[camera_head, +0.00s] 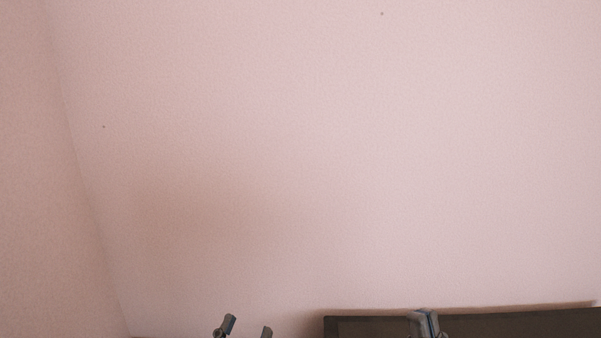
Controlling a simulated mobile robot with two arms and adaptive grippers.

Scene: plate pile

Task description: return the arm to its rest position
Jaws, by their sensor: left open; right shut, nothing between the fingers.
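My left gripper (245,329) shows at the bottom edge of the head view, left of the middle. Its two grey fingertips stand apart with a clear gap, and nothing is between them. My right gripper (424,322) shows at the bottom edge, right of the middle, in front of a dark brown panel. Its fingers are together and hold nothing. The rest of both arms is below the picture and hidden.
A plain pinkish wall (330,150) fills most of the view, with a corner and a second wall (35,190) at the left. The dark brown panel (530,325) runs along the bottom right. No plates or table top are in view.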

